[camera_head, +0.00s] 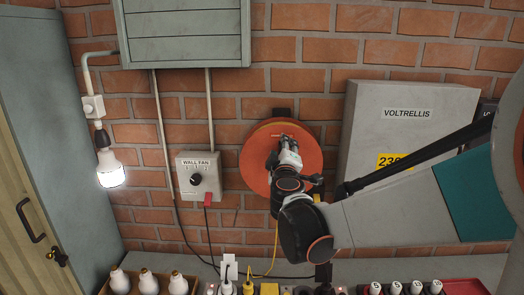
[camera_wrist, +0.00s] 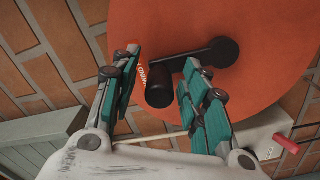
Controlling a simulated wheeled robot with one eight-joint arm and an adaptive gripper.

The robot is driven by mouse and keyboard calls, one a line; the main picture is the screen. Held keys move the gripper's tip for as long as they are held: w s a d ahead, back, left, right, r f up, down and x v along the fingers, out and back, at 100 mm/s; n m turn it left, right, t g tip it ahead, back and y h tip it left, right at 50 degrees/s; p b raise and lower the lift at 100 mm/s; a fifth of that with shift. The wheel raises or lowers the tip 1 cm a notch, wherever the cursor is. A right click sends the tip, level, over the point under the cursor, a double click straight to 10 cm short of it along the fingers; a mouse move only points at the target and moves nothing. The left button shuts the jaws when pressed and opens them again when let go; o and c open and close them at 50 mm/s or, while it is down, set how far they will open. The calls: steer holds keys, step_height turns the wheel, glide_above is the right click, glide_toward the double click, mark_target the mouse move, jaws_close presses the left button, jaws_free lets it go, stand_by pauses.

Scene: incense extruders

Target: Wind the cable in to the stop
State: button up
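The orange cable reel (camera_head: 252,165) is a round disc mounted on the brick wall, and its face also fills the upper part of the wrist view (camera_wrist: 260,90). A black crank arm (camera_wrist: 195,56) runs from a round hub to a black knob (camera_wrist: 159,86) that sticks out toward me. My gripper (camera_head: 283,142) is in front of the reel and hides its middle in the head view. In the wrist view its teal-padded fingers (camera_wrist: 162,60) are spread, with the knob between them and no clear grip on it. A yellow cable (camera_head: 276,245) hangs below the reel.
A wall fan switch box (camera_head: 197,177) is left of the reel, and a grey Voltrellis cabinet (camera_head: 385,135) is to its right. A lit bulb (camera_head: 110,170) hangs at the left. Bulbs (camera_head: 148,282), plugs and other small items line the bench below.

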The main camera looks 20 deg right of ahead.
steer(key=shift+s, duration=0.1)
steer(key=v, duration=1.2)
steer(key=s+d+f+m+g+y+b, duration=0.15)
steer(key=s+f+m+g+b, duration=0.25)
steer(key=s+f, duration=0.45)
steer(key=s+d+f+m+g+y+b, duration=0.15)
steer(key=s+f+m+g+b, duration=0.35)
steer(key=f, duration=0.6)
steer(key=s+a+f+g+y+b, duration=0.1)
steer(key=s+a+f+y+b, duration=0.1)
steer(key=s+a+f, duration=0.3)
steer(key=shift+s+a+y, duration=0.3)
steer(key=shift+s+a, duration=0.15)
steer(key=shift+s, duration=0.7)
steer(key=shift+c, duration=0.2)
